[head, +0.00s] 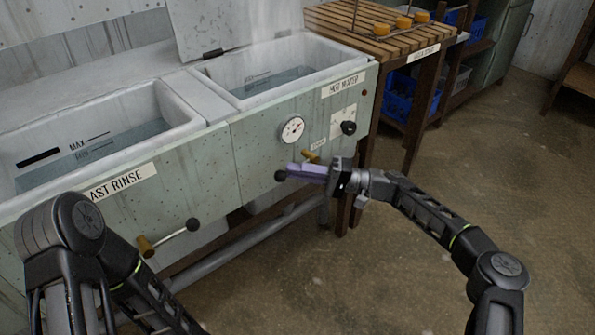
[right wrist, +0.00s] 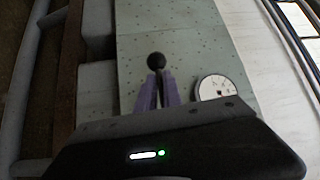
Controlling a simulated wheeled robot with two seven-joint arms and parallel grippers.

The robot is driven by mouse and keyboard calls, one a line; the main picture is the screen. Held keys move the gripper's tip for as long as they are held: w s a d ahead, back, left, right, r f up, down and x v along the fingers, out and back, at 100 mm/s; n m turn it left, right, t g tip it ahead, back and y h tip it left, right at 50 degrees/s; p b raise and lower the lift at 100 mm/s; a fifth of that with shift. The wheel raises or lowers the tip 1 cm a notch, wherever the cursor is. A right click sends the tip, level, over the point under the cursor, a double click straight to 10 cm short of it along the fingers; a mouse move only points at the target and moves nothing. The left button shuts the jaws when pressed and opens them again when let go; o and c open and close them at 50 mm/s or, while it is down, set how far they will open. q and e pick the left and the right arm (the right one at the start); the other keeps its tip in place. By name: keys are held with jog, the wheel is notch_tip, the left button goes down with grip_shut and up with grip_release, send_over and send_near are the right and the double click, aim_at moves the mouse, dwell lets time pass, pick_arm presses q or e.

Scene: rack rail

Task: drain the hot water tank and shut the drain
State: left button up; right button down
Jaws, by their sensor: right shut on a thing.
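The hot water tank (head: 325,52) is the right-hand basin, labelled HOT WATER, with water (head: 272,82) showing inside. Its drain lever shows as a black ball knob (head: 281,175), below a brass fitting (head: 311,156) on the front panel. My right gripper (head: 306,172) is at this lever, its purple fingers closed around the rod. In the right wrist view the knob (right wrist: 156,60) sticks out just beyond the fingertips (right wrist: 158,84). The fingers hide most of the rod. My left arm shows at lower left, but its gripper is out of frame.
The LAST RINSE tank (head: 165,90) at left holds water and has its own drain lever (head: 175,236). A dial gauge (head: 292,129) and black knob (head: 348,127) sit above my right gripper. A slatted wooden table (head: 345,22) stands at right. The floor at right is clear.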

jog(key=shift+w+d+r+m+t+y, duration=0.15)
jog(key=shift+r+m+t+y, duration=0.55)
jog(key=shift+m, duration=0.55)
jog(key=shift+w+d+r+m+t+y, duration=0.1)
jog(key=shift+r+m+t+y, duration=0.4)
jog(key=shift+m+t, duration=0.55)
jog(key=shift+w+d+r+m+t+y, duration=0.15)
jog(key=shift+r+m+t+y, duration=0.4)
jog(key=shift+m, duration=0.85)
jog(key=shift+t, duration=0.3)
jog(key=c, duration=1.5)
grip_release()
jog(key=shift+s, duration=0.1)
